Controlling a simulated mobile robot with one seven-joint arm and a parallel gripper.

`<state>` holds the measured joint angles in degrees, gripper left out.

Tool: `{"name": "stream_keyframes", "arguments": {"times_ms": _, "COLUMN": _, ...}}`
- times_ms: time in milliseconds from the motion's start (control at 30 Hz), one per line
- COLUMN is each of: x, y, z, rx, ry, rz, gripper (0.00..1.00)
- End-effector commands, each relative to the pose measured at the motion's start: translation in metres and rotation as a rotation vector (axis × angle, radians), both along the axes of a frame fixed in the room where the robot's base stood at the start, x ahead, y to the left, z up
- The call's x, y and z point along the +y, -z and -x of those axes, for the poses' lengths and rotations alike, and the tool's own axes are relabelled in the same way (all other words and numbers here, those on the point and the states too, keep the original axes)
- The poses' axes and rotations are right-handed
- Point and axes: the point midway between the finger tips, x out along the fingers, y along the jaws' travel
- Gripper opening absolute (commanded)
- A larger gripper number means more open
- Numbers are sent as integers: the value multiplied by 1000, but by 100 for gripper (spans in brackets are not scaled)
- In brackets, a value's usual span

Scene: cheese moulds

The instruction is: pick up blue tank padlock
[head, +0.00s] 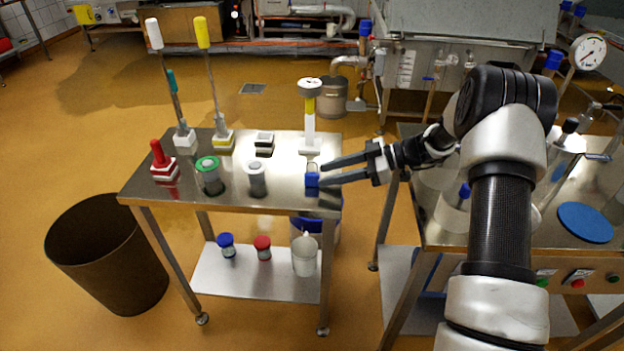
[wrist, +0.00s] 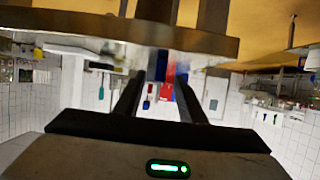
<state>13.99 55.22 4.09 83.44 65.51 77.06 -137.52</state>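The blue padlock (head: 312,179) with a pale shackle stands near the right edge of the steel table (head: 293,200) in the head view. My gripper (head: 326,174) is open, coming from the right with its two fingers spread. The fingertips are close beside the padlock; whether they touch or straddle it I cannot tell. In the wrist view my gripper (wrist: 156,88) shows both fingers apart. Small blue and red patches show between them there, blurred, and I cannot tell if one is the padlock.
A yellow-and-white upright device (head: 310,115) stands just behind the padlock. A grey cylinder (head: 257,179), a green-topped jar (head: 209,175), a red stacked piece (head: 162,162) and brushes stand further left. A second table (head: 480,238) is at right, a dark bin (head: 106,255) at left.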

Motion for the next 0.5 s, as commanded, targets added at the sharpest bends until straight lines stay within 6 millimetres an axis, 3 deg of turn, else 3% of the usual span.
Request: {"name": "stream_keyframes", "arguments": {"times_ms": 500, "x": 47, "y": 20, "z": -1, "rx": 1, "ry": -1, "rz": 1, "gripper": 37}}
